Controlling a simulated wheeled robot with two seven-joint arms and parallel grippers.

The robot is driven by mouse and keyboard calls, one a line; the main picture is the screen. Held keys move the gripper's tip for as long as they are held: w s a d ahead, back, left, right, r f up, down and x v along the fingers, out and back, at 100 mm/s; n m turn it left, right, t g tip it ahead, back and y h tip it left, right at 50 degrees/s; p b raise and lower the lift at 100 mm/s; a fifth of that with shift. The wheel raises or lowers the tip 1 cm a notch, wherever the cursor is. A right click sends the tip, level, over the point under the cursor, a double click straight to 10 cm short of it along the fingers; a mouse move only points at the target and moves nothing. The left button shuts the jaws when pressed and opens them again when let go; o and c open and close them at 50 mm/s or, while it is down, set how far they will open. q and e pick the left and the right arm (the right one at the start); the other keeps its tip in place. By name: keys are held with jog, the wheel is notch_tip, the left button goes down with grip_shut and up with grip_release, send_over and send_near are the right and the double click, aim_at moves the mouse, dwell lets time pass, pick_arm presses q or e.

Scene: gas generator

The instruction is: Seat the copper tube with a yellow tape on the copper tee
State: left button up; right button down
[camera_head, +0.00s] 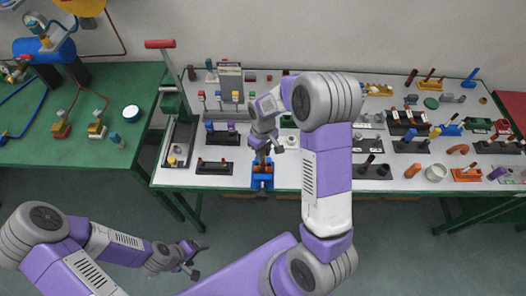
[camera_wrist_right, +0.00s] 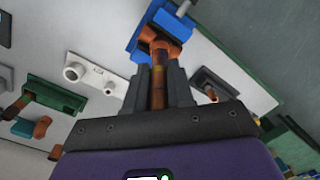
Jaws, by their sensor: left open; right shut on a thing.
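My right gripper (camera_head: 265,150) is over the front edge of the white table. In the right wrist view, the gripper (camera_wrist_right: 160,80) is shut on the copper tube (camera_wrist_right: 158,95), which has a yellow band. The copper tee (camera_wrist_right: 165,44) is just past the fingertips, in a blue holder (camera_wrist_right: 141,22). The tube's far end lines up with the tee and looks against it; I cannot tell if it is inside. In the head view the blue holder (camera_head: 262,184) stands at the table's front edge, with the tee partly hidden. My left gripper (camera_head: 192,262) is open and empty, low in front of the tables.
Fittings on dark stands (camera_head: 214,167) sit left of the holder. More stands with tubes (camera_head: 371,170) and a white cup (camera_head: 436,172) are to the right. A green bench (camera_head: 60,170) stands at the left. A red-handled lever press (camera_head: 170,100) stands at the white table's left end.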

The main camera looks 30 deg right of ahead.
jog(key=shift+f, duration=0.15)
jog(key=shift+f+b, duration=0.35)
jog(key=shift+s+f+b, duration=0.15)
jog(key=shift+f+b, duration=0.65)
jog(key=shift+f, duration=0.25)
jog(key=c, duration=0.9)
grip_release()
jog(key=r, duration=0.7)
jog(key=shift+w+d+r+p, duration=0.1)
jog(key=shift+w+r+p, duration=0.2)
jog(key=shift+p, duration=0.1)
